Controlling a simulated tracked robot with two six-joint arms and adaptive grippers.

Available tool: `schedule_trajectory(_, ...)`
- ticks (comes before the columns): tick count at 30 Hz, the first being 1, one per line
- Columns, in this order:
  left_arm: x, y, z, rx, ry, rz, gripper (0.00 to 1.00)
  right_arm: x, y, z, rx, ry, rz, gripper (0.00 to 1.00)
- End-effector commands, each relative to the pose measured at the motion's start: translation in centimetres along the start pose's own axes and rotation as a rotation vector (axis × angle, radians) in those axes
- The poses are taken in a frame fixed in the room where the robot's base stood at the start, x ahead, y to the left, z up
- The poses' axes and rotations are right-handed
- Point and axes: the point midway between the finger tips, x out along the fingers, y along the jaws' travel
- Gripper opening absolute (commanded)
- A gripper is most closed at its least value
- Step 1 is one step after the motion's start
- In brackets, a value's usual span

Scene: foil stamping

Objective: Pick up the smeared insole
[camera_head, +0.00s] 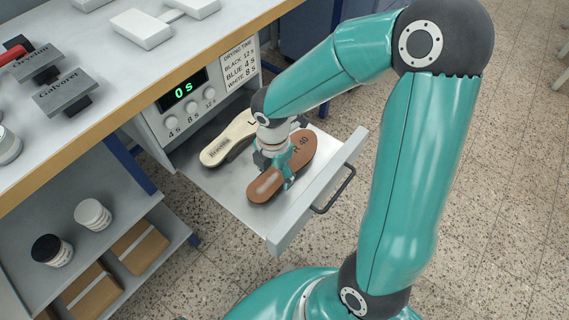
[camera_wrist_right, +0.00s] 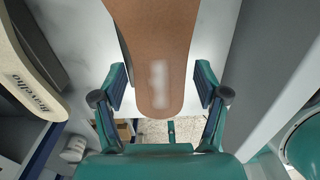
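The smeared insole (camera_head: 268,186) is brown, with a pale whitish smear near one end and dark "R 40" lettering at the other. It lies in the open drawer (camera_head: 238,196). In the right wrist view the insole (camera_wrist_right: 158,45) runs down between the fingers with its smeared end towards me. My right gripper (camera_head: 278,170) is over the insole's middle. In the right wrist view its fingers (camera_wrist_right: 161,82) are spread, one on each side, with visible gaps to the edges. My left gripper is not in view.
A cream insole (camera_head: 226,142) with dark lettering lies beside the brown one, also in the right wrist view (camera_wrist_right: 30,75). The drawer front (camera_head: 325,190) with its handle bounds the near side. The timer panel (camera_head: 183,90) reads "0 s". Ink jars (camera_head: 92,213) stand on the lower shelf.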

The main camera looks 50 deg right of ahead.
Motion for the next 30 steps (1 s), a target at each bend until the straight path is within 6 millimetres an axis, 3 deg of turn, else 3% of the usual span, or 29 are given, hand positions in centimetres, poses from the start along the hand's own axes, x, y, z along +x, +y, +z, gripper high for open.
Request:
schedule_trajectory(1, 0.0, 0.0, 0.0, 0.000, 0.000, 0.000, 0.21, 0.0, 0.0, 0.0, 0.000, 0.000, 0.000, 0.59)
schedule_trajectory(8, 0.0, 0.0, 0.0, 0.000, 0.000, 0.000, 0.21, 0.0, 0.0, 0.0, 0.000, 0.000, 0.000, 0.23)
schedule_trajectory(20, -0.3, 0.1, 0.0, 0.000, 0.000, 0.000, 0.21, -0.8, 0.1, 0.0, 0.000, -0.001, 0.001, 0.22)
schedule_trajectory(26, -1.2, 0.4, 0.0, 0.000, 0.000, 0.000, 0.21, -3.1, 0.1, 0.0, 0.000, -0.001, 0.003, 0.22)
schedule_trajectory(30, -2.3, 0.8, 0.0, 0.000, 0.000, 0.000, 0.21, -6.2, 0.1, 0.0, 0.001, -0.002, 0.006, 0.22)
